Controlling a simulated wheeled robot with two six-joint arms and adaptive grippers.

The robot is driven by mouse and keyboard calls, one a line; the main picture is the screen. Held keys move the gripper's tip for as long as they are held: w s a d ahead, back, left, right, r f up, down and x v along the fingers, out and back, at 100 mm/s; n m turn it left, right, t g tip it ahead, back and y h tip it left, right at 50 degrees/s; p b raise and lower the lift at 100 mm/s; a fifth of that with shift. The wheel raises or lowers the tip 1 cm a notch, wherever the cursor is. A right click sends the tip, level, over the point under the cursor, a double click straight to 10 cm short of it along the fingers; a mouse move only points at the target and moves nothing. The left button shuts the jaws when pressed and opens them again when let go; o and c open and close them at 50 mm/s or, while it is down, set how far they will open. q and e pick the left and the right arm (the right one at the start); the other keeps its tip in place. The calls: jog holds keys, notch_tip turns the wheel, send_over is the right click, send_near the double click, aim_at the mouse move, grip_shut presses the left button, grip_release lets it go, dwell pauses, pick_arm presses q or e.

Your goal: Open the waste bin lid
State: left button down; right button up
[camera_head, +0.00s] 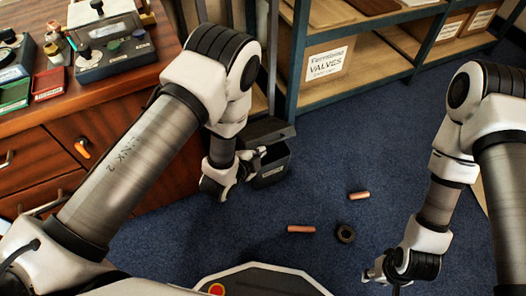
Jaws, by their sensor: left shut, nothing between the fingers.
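The dark grey waste bin (272,174) stands on the blue carpet between the wooden desk and the shelf unit. Its lid (268,131) shows as a flat dark panel at the top; a dark gap shows beneath it, but I cannot tell how far it is raised. My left gripper (255,157) is shut and empty at the bin's left front, close to its upper edge; contact is unclear. My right gripper (372,275) is low over the carpet at the lower right, away from the bin. Its fingers are too small and partly hidden to tell their state.
Two copper pipe pieces (301,229) (359,196) and a dark ring (345,234) lie on the carpet. The desk (125,140) is at left, with trays and instruments on top. The shelf unit (375,68) with boxes stands behind.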

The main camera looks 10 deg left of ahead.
pick_arm(q)
jog(key=w+d+r+m+t+h+b, duration=0.3)
jog(key=d+m+h, duration=0.4)
jog(key=m, duration=0.9)
jog(key=s+a+f+m+h+b, duration=0.1)
jog(key=s+a+f+m+b, duration=0.15)
jog(key=a+f+b, duration=0.4)
jog(key=s+a+f+m+h+b, duration=0.1)
jog(key=s+a+f+h+b, duration=0.15)
jog(key=f, duration=0.75)
jog(key=w+d+r+b, duration=0.5)
jog(key=w+b, duration=0.1)
jog(key=w, duration=0.3)
jog(key=shift+r+y, duration=0.15)
jog(key=shift+y, duration=0.3)
